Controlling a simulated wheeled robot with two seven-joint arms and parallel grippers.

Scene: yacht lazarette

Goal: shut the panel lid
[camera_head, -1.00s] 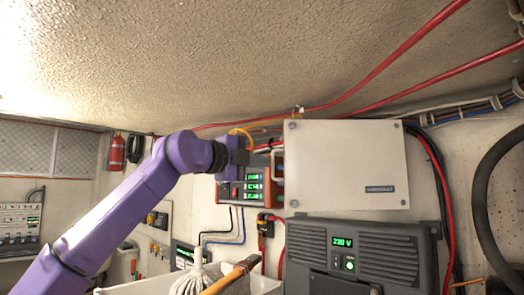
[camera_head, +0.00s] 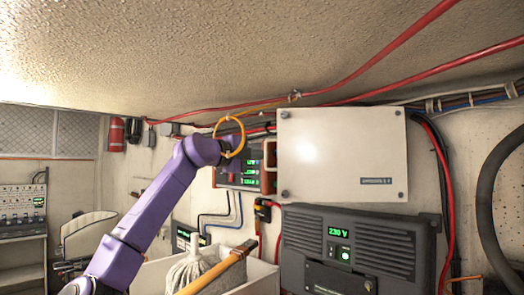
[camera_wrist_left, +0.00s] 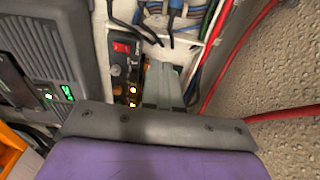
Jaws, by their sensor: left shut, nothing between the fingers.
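The panel lid (camera_head: 340,155) is a flat, pale square with a screw at each corner and a small label at lower right. It faces me on the wall in the head view. A reddish handle-like bracket (camera_head: 269,153) sits at its left edge. My left gripper (camera_head: 229,156) is left of the lid, in front of a red-framed device (camera_head: 245,176) with green readouts; my wrist mostly hides the fingers. In the left wrist view the grey fingers (camera_wrist_left: 165,84) are together and empty, beside that device. I see no contact with the lid. My right gripper is not in view.
A dark inverter (camera_head: 350,250) is right below the lid. A white bin (camera_head: 160,272) with a mop head (camera_head: 188,270) and wooden handle stands below my arm. Cables (camera_head: 225,215) hang below the device, and an orange cable loop (camera_head: 229,118) is above my wrist.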

